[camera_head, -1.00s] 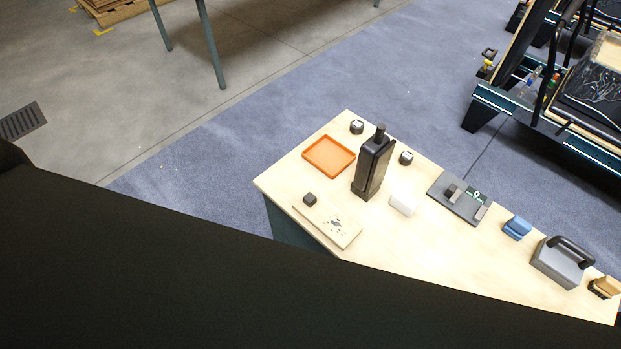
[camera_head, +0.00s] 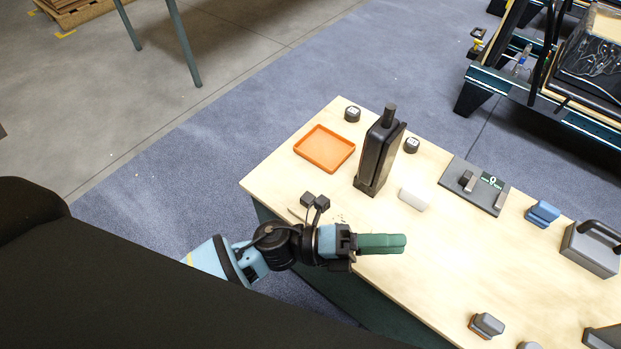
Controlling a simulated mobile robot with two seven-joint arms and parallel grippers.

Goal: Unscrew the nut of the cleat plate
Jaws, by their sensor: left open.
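A dark grey plate (camera_head: 450,177) with small raised blocks and a green patch lies on the table's far right side; I take it to be the cleat plate, but I cannot make out a nut. A pale board with a dark cube (camera_head: 307,198) on it lies near the left front edge, mostly hidden by my left arm. My left gripper (camera_head: 403,243), with green fingers, is over the table's front part, nearer than the white block and left of the grey plate. It is open, seen side-on, with nothing visible in it. My right gripper is not in view.
On the wooden table (camera_head: 450,260) are an orange tray (camera_head: 324,149), a tall black upright device (camera_head: 378,155), a white block (camera_head: 414,196), a blue block (camera_head: 542,213) and a grey handled box (camera_head: 592,249). A grey item (camera_head: 487,325) is near the front. The middle right is clear.

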